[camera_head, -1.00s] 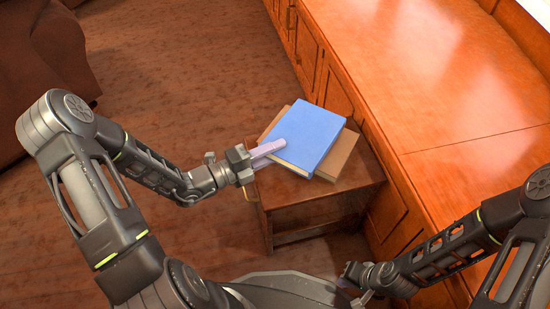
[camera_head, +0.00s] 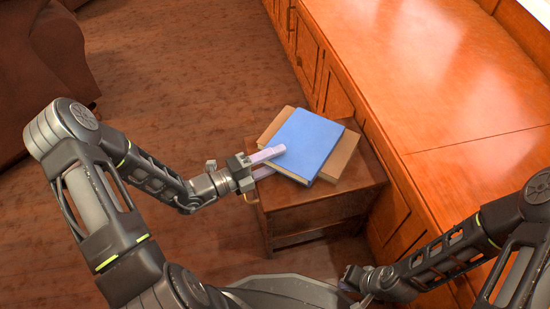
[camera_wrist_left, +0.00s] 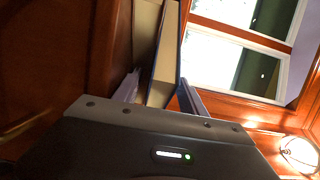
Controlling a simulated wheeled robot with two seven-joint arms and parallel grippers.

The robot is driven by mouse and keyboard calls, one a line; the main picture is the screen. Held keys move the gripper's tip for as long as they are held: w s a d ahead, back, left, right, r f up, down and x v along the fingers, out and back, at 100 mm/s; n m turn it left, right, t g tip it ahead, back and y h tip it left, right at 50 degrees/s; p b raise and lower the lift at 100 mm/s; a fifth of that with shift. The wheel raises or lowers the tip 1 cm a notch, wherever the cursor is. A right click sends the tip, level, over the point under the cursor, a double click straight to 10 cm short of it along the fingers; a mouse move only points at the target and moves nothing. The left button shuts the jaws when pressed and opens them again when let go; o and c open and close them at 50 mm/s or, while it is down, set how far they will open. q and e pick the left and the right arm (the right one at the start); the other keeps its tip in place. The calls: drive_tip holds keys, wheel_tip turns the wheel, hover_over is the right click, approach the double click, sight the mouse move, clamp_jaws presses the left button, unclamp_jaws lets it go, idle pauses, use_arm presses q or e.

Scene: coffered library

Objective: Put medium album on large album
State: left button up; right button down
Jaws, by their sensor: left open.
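The blue album (camera_head: 308,143), which looks like the medium one, lies on the larger tan album (camera_head: 342,157), turned at an angle to it. Tan corners show at its left and right. My left gripper (camera_head: 273,162) is at the blue album's near left edge. Its fingers are apart, one above the album's edge and one lower beside it. In the left wrist view the blue album's edge (camera_wrist_left: 166,60) stands between the two spread fingers (camera_wrist_left: 160,94). My right gripper (camera_head: 348,277) is low at the bottom, partly hidden, and its jaws are unclear.
The albums lie on a small wooden side table (camera_head: 310,208). A long wooden cabinet (camera_head: 440,80) runs along the right. Open wooden floor (camera_head: 190,80) lies to the left, with a brown armchair (camera_head: 45,60) at the far left.

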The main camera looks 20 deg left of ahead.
use_arm(q)
drive_tip(key=shift+r, duration=0.2)
drive_tip(key=shift+s+a, duration=0.25)
drive_tip(key=shift+s, duration=0.05)
drive_tip(key=p+v, duration=0.3)
drive_tip(key=v, duration=0.8)
